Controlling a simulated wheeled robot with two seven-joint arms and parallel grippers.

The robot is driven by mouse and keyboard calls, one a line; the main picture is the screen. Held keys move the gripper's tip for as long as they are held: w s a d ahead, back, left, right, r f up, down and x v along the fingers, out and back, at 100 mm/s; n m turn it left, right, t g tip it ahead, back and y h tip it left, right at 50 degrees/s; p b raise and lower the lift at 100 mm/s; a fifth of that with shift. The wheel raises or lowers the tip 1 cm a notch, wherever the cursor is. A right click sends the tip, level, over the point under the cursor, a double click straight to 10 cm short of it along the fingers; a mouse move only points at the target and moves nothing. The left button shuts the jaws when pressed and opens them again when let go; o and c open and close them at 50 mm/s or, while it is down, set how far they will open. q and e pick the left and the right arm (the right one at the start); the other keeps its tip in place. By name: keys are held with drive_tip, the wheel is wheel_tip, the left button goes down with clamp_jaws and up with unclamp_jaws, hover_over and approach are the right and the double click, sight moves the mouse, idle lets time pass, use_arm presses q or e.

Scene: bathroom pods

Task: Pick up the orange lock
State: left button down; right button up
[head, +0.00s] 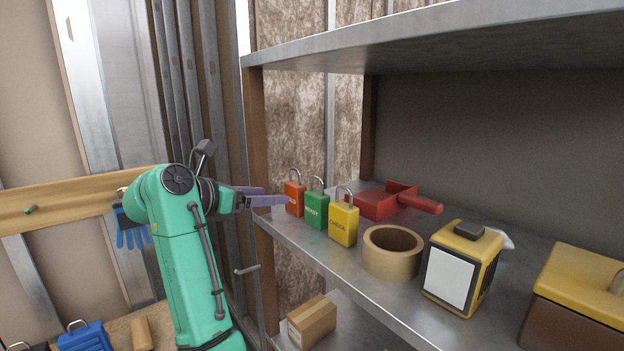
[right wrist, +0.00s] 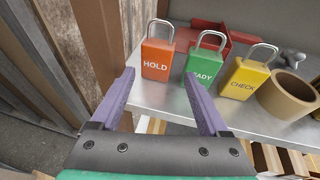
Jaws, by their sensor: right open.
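The orange lock (head: 294,200) stands upright on the metal shelf (head: 335,266), at the left end of a row of padlocks. It has a metal shackle, and the right wrist view shows "HOLD" on its face (right wrist: 157,60). My right gripper (head: 274,195) has purple fingers and is open at the shelf's left end, just beside the orange lock. In the right wrist view the fingertips (right wrist: 160,78) point at the lock, which shows between them and slightly beyond. I cannot tell whether a finger touches it. My left gripper is not in view.
A green lock (head: 316,212) stands close on the right, then a yellow lock (head: 343,222). A red tool (head: 376,204) lies behind them. A tape roll (head: 393,252) and a yellow box-shaped device (head: 462,262) stand farther right. A brown post (head: 257,120) rises at the shelf's left corner.

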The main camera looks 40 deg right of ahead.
sight(290, 196)
drive_tip(key=x, duration=0.5)
drive_tip(key=shift+w+f+b, duration=0.2)
drive_tip(key=shift+w+b, duration=0.15)
drive_tip(key=shift+b, duration=0.05)
drive_tip(key=x, duration=0.7)
drive_tip(key=shift+s+d, duration=0.15)
drive_tip(key=shift+d, duration=0.1)
drive_tip(key=shift+d+f, duration=0.25)
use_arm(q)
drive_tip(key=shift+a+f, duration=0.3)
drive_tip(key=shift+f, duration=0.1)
use_arm(e)
drive_tip(key=shift+r, duration=0.1)
drive_tip(key=c, duration=1)
